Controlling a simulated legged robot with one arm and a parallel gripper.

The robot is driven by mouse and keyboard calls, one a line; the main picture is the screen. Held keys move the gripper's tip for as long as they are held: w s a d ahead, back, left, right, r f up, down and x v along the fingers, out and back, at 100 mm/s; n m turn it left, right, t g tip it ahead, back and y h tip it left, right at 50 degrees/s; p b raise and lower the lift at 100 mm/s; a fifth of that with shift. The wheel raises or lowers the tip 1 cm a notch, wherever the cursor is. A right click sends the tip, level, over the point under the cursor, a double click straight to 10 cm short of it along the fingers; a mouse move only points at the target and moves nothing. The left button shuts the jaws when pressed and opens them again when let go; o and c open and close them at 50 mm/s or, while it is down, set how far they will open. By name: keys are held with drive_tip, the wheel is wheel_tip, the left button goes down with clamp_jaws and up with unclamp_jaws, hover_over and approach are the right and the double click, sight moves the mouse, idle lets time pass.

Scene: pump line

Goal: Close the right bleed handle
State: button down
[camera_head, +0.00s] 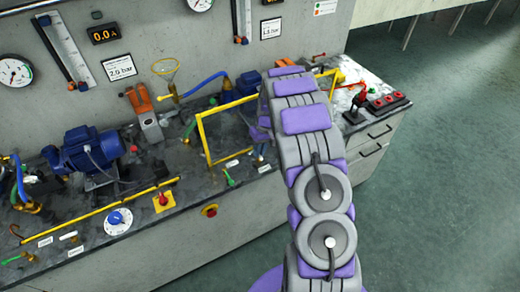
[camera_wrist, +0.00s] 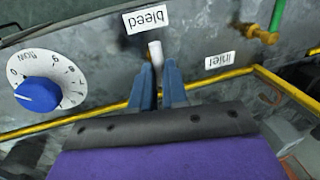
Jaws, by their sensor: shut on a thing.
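In the wrist view, which is upside down, my gripper (camera_wrist: 157,72) has its two blue-grey fingers close together around a pale, rod-like bleed handle (camera_wrist: 155,52). The handle's end sticks out between the fingertips, just below the white "bleed" label (camera_wrist: 145,19). The handle's lower part is hidden by the fingers, and I cannot tell its exact angle to its valve. In the head view my purple and grey arm covers the right part of the bench, and the gripper and this handle are hidden behind it.
The wrist view shows a blue flow dial (camera_wrist: 38,94) at the left, an "inlet" label (camera_wrist: 219,62), a green-handled valve (camera_wrist: 276,17) and a yellow rail (camera_wrist: 288,88) close by. The head view shows a left pump (camera_head: 93,150), a yellow frame (camera_head: 203,135) and red-knobbed controls (camera_head: 388,102).

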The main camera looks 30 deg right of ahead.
idle(0.3)
drive_tip(key=shift+r+m+p, duration=0.1)
drive_tip(key=shift+m+p, duration=0.2)
drive_tip(key=shift+p, duration=0.1)
drive_tip(key=m+p, duration=0.2)
drive_tip(key=p, duration=0.1)
drive_tip(key=shift+s+r+m, duration=0.1)
drive_tip(key=shift+s+m, duration=0.1)
drive_tip(key=shift+m, duration=0.1)
drive_tip(key=m+p, duration=0.3)
drive_tip(key=m+t+p, duration=0.1)
drive_tip(key=m+p, duration=0.2)
drive_tip(key=p, duration=0.1)
drive_tip(key=shift+s+t+h, duration=0.2)
drive_tip(key=shift+t+h, duration=0.1)
drive_tip(key=shift+h, duration=0.1)
drive_tip(key=m+p, duration=0.4)
drive_tip(key=p, duration=0.2)
drive_tip(key=shift+s+r+m+h, duration=0.1)
drive_tip(key=shift+m+h, duration=0.3)
drive_tip(key=m+p, duration=0.2)
drive_tip(key=p, duration=0.2)
drive_tip(key=shift+m+t, duration=0.3)
drive_tip(key=shift+m, duration=0.1)
drive_tip(key=shift+f+m+h+p, duration=0.3)
drive_tip(key=shift+m+p, duration=0.3)
drive_tip(key=shift+p, duration=0.35)
